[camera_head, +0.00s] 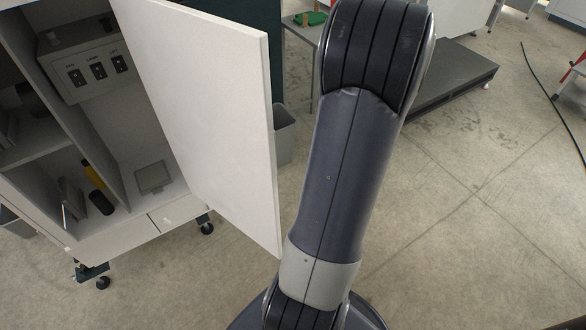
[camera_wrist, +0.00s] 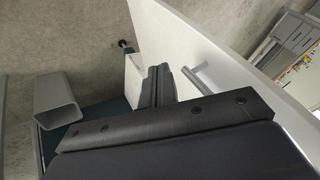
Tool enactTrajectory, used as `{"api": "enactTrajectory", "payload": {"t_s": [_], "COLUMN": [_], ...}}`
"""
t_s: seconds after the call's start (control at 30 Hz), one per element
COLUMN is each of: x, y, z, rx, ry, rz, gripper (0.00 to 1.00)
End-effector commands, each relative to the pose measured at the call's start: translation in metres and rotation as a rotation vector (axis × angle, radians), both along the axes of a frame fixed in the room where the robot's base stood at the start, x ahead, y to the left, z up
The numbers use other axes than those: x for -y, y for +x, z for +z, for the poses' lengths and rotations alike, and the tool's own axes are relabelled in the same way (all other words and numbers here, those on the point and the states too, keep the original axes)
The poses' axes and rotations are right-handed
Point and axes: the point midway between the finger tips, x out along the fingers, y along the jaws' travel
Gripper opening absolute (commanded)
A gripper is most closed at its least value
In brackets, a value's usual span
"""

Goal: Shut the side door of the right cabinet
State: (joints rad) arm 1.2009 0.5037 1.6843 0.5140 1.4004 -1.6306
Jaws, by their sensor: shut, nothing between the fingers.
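The white side door (camera_head: 205,110) stands wide open on the right side of the cabinet (camera_head: 85,235) in the head view. The cabinet's inside shows to the left of the door. In the wrist view the door (camera_wrist: 195,42) slants from the top middle to the lower right, with a grey bar handle (camera_wrist: 196,74) on its face. My gripper (camera_wrist: 158,72) is shut and empty, close to the left of the handle. I cannot tell whether it touches the door. In the head view my arm is to the right of the door and my gripper is out of sight.
A switch box (camera_head: 90,68) and small items are inside the cabinet. A grey bin (camera_head: 284,138) stands behind the door; it also shows in the wrist view (camera_wrist: 55,98). A low dark platform (camera_head: 450,75) is at the back.

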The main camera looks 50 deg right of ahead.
Motion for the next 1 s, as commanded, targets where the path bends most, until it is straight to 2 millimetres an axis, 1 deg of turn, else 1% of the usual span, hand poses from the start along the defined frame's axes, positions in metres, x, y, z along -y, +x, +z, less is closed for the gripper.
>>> {"api": "enactTrajectory", "payload": {"t_s": [0.17,0.5,0.6,0.73,0.83,1.0], "x": [-0.014,-0.051,-0.066,-0.08,-0.086,-0.089], "y": [0.008,0.031,0.029,0.028,0.027,0.026], "z": [-0.021,-0.079,-0.077,-0.077,-0.077,-0.077], "rx": [-0.003,-0.003,-0.002,-0.002,-0.001,-0.002], "ry": [0.003,0.003,0.001,0.0,-0.001,-0.001], "rz": [0.004,0.005,0.003,0.001,0.0,0.0], "gripper": [0.0,0.0,0.0,0.0,0.0,0.0]}}
